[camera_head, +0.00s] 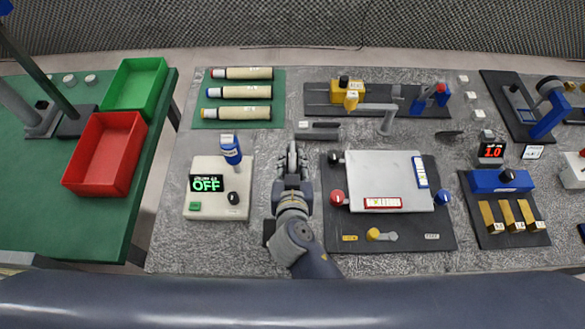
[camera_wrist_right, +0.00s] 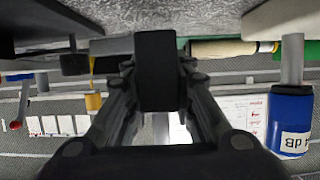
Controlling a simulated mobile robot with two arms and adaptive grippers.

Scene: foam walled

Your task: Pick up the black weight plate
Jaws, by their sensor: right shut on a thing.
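My right gripper (camera_head: 291,158) reaches in from the bottom of the head view over the grey table, between the meter box and the white-topped panel. In the right wrist view, its fingers (camera_wrist_right: 160,95) are shut on a black block-like thing, which I take to be the black weight plate (camera_wrist_right: 160,65), seen edge-on. In the head view the gripper hides most of the plate. I cannot tell whether the plate touches the table. My left gripper is not in view.
The white panel (camera_head: 389,181) is close right. Red (camera_head: 104,153) and green (camera_head: 135,84) bins are further left.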

